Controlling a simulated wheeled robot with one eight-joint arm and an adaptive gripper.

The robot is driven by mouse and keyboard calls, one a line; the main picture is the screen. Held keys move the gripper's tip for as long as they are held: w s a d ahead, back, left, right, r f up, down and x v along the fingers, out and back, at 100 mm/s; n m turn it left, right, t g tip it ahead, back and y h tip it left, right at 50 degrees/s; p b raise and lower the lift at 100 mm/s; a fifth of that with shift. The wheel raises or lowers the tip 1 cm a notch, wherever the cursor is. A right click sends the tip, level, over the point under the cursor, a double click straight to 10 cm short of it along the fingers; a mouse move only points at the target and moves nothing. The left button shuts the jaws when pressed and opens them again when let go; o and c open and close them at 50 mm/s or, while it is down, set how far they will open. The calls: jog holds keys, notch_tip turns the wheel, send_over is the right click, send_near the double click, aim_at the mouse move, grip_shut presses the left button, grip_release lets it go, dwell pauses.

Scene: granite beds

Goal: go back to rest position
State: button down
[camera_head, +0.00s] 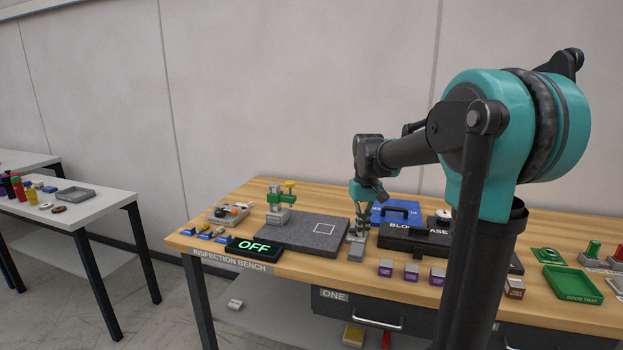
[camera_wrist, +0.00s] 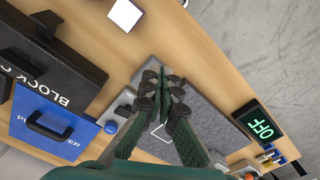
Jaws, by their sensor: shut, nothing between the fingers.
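My gripper (camera_head: 360,222) points down over the inspection bench (camera_head: 230,264), by the right edge of the dark granite plate (camera_head: 300,232). In the wrist view my gripper (camera_wrist: 163,75) has its fingers together with nothing between them. The granite plate (camera_wrist: 205,113) lies below the fingers in that view and bears a white square outline. From these views I cannot tell the exact height of the fingertips above the bench.
A black block case (camera_head: 415,238) and a blue cover (camera_head: 396,212) stand just right of my gripper. An OFF display (camera_head: 254,247) sits at the front edge. Small purple-labelled blocks (camera_head: 411,272) and a green tray (camera_head: 572,284) lie further right. A green gauge stand (camera_head: 280,200) stands left.

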jog(key=s+d+f+m+t, duration=0.1)
jog(key=s+d+f+t, duration=0.1)
jog(key=s+f, duration=0.6)
jog(key=s+d+f+m+t, duration=0.1)
jog(key=s+d+f+t, duration=0.1)
jog(key=s+f, duration=0.7)
jog(key=s, duration=0.4)
jog(key=shift+s, duration=0.2)
